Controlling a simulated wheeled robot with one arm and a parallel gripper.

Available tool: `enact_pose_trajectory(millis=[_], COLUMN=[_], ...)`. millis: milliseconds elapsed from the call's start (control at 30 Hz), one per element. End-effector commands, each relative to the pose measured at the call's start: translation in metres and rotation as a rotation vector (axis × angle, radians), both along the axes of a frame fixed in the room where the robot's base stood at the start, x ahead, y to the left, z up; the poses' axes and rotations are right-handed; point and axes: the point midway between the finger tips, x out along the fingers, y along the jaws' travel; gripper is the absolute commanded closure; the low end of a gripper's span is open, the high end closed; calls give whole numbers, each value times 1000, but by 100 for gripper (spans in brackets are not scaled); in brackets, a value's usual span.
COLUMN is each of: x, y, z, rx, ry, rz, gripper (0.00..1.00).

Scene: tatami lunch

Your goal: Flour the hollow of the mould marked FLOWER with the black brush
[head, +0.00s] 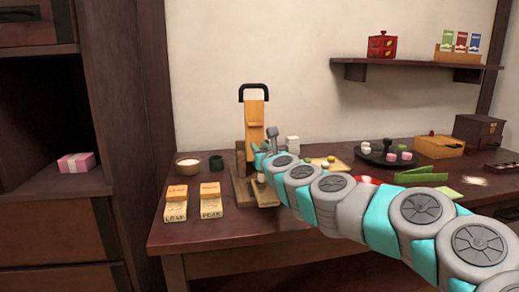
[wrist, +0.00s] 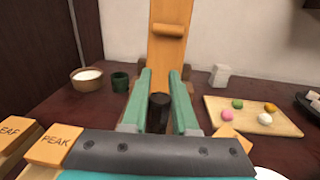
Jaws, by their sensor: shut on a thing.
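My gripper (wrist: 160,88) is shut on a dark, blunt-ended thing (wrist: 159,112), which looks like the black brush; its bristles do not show. In the head view my gripper (head: 260,151) is in front of the wooden stand. Two moulds, marked LEAF (head: 176,207) and PEAK (head: 211,207), lie at the table's left front; both also show in the wrist view. I cannot read FLOWER anywhere. A tan wooden piece (wrist: 236,133) is partly hidden behind my gripper, with no readable mark. A bowl of white powder (head: 188,168) stands behind the moulds, beside a dark green cup (head: 216,162).
The tall wooden stand with a black handle (head: 254,123) rises close to my gripper. To its right are a white block stack (wrist: 219,75), a wooden board (wrist: 254,114) with several coloured balls, and a dark round tray (head: 372,156). A dark cabinet borders the left.

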Motion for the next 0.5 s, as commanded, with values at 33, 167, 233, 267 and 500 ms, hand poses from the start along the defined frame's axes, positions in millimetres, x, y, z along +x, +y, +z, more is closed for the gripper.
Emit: enact_pose_trajectory(millis=[33, 167, 233, 267, 500], x=[0, 0, 0, 0, 0], y=[0, 0, 1, 1, 1], z=[7, 17, 22, 24, 41], rx=[1, -1, -1, -1, -1], ry=[0, -1, -1, -1, -1], rz=[0, 1, 1, 1, 1], gripper=[100, 100, 100, 100, 100])
